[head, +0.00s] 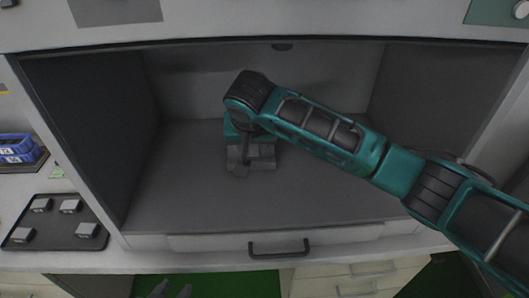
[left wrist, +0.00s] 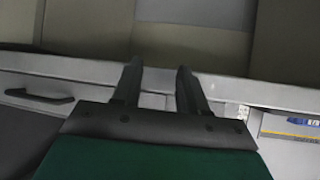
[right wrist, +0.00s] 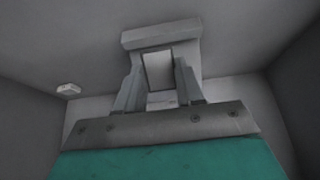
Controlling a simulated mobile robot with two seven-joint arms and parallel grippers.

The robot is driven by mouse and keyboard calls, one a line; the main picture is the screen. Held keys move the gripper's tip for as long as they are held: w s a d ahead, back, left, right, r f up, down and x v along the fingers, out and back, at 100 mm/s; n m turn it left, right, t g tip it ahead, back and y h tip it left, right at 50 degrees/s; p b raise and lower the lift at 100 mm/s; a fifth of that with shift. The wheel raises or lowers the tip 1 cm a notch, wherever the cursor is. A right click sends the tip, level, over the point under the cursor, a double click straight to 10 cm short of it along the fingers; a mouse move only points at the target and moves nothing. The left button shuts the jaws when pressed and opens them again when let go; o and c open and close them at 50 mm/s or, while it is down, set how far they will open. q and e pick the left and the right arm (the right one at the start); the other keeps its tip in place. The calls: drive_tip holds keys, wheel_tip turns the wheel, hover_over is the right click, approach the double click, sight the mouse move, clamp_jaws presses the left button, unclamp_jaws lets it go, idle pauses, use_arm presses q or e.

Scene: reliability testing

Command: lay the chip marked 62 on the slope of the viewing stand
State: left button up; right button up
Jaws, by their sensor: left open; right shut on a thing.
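The grey viewing stand (head: 264,164) is on the chamber floor, partly hidden by my right gripper (head: 246,148). In the right wrist view the stand's crossbar (right wrist: 160,36) is just ahead of the fingertips. My right gripper (right wrist: 160,66) is shut on a small light-faced piece (right wrist: 158,72), apparently the chip, at the stand. I cannot read its number or tell whether it touches the slope. My left gripper (head: 172,290) is open and empty low at the front; it also shows in the left wrist view (left wrist: 158,72).
The chamber walls and top edge surround my right arm; its floor (head: 180,200) is clear around the stand. A black handle (head: 279,254) sticks out at the front.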

drive_tip(key=shift+w+a, duration=0.15)
drive_tip(key=shift+w, duration=0.15)
drive_tip(key=b+x, duration=0.1)
drive_tip(key=b, duration=0.1)
drive_tip(key=b+x, duration=0.2)
drive_tip(key=b, duration=0.1)
drive_tip(key=shift+w, duration=0.35)
drive_tip(key=shift+w+f+b, duration=0.3)
drive_tip(key=shift+b, duration=0.45)
drive_tip(key=shift+w+p, duration=0.25)
drive_tip(key=shift+p, duration=0.05)
use_arm(q)
drive_tip(key=shift+h, duration=0.3)
drive_tip(key=shift+w+d+f, duration=0.15)
drive_tip(key=shift+d+f, duration=0.2)
drive_tip(key=shift+f, duration=0.25)
drive_tip(key=shift+w+d+f, duration=0.1)
drive_tip(key=shift+d+f, duration=0.2)
drive_tip(key=shift+f, duration=0.35)
drive_tip(key=shift+w+d+f, duration=0.15)
drive_tip(key=shift+d+f, duration=0.2)
drive_tip(key=shift+f, duration=0.25)
use_arm(e)
drive_tip(key=shift+w+f, duration=0.55)
drive_tip(key=shift+w, duration=0.05)
drive_tip(key=o, duration=1.1)
use_arm(q)
drive_tip(key=shift+w+a, duration=0.1)
